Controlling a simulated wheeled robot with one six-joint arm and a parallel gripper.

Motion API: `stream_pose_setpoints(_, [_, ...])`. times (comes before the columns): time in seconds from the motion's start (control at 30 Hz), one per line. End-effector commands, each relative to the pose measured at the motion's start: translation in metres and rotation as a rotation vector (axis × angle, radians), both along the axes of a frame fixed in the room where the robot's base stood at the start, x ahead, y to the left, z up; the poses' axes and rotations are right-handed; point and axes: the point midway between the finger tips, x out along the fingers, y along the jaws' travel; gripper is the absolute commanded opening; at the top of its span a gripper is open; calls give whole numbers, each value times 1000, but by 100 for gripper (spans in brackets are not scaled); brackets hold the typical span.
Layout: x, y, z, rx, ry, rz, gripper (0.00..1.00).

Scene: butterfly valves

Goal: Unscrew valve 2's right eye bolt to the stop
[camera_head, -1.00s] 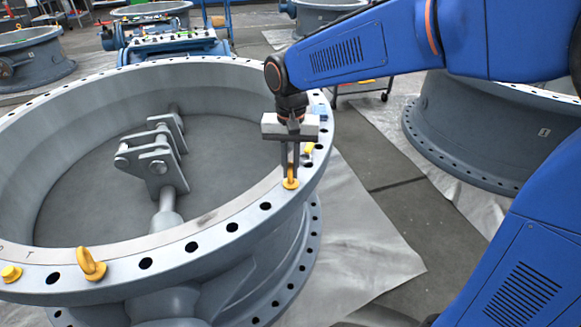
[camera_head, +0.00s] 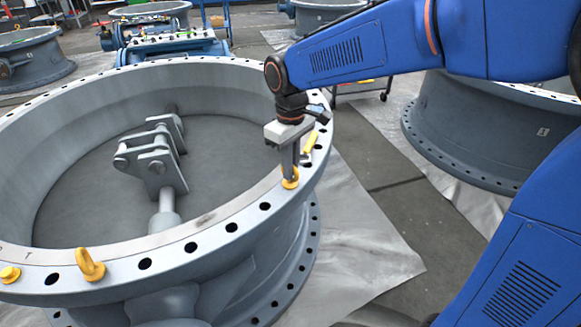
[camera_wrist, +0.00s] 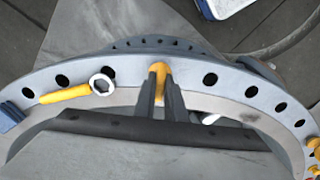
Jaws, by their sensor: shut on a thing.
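The grey flanged valve (camera_head: 200,232) fills the left and middle of the head view. Its right yellow eye bolt (camera_head: 290,181) stands on the flange rim. My gripper (camera_head: 289,172) points straight down at that eye bolt, with its fingers around the ring. In the wrist view the fingers (camera_wrist: 158,78) are close together on the yellow eye bolt (camera_wrist: 161,70), which they partly hide. A second yellow eye bolt (camera_head: 90,264) stands upright at the front left of the rim. I cannot see the right bolt's thread or how far it is out.
A yellow-handled wrench (camera_wrist: 75,93) lies on the rim near my gripper; its handle also shows in the head view (camera_head: 311,143). A yellow cap (camera_head: 10,274) sits at the rim's front left. Another grey valve (camera_head: 480,135) stands at right. A bracket (camera_head: 155,155) rises inside the ring.

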Motion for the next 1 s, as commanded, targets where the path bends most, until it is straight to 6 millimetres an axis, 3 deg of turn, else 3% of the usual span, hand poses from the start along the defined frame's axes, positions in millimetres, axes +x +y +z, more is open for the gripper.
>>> stream_pose_setpoints(1.0, [3,0,1,1,-4,964,0])
